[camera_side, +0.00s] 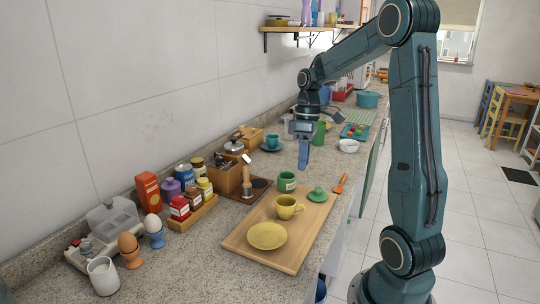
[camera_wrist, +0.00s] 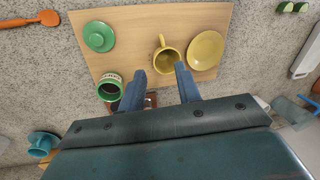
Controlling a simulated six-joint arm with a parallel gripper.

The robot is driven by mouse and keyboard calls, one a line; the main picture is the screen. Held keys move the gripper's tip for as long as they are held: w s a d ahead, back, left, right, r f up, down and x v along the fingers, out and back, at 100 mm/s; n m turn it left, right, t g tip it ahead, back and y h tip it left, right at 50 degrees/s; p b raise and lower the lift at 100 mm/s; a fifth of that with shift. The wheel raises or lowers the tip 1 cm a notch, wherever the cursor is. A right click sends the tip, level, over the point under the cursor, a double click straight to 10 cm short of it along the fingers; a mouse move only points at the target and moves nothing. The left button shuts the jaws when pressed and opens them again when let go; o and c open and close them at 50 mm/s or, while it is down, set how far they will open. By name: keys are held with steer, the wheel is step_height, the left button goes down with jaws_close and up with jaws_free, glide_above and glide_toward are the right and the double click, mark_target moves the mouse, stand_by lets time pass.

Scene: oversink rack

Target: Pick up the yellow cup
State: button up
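The yellow cup (camera_side: 287,207) stands upright on a wooden board (camera_side: 238,242), beside a yellow saucer (camera_side: 267,236). In the wrist view the yellow cup (camera_wrist: 167,61) lies just beyond my fingertips, with its handle pointing away from me. The yellow saucer (camera_wrist: 206,50) is to its right there. My gripper (camera_wrist: 158,72) is open and empty, with its two blue fingers apart. In the side view my gripper (camera_side: 303,165) hangs above the counter behind the board, apart from the cup.
A green mug (camera_side: 287,182) and a green lid (camera_side: 317,194) share the board with the cup. An orange spoon (camera_side: 341,183) lies at its right edge. Jars, a coffee grinder (camera_side: 247,181) and egg cups (camera_side: 155,236) line the wall side. A teal cup (camera_side: 272,142) stands farther back.

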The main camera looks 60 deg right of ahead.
glide_above(290, 209)
steer(key=s+d, duration=0.1)
steer(key=d, duration=0.3)
steer(key=shift+s+d+f, duration=0.1)
steer(key=shift+f, duration=2)
steer(key=shift+s+d+f, duration=0.1)
steer(key=shift+f, duration=1.95)
steer(key=shift+s+a+f, duration=0.1)
steer(key=shift+a+f, duration=0.1)
steer(key=shift+f, duration=0.65)
steer(key=shift+a+f, duration=0.15)
steer(key=shift+f, duration=0.65)
steer(key=shift+s+a+f, duration=0.1)
steer(key=shift+a+f, duration=0.1)
steer(key=shift+f, duration=0.65)
jaws_close()
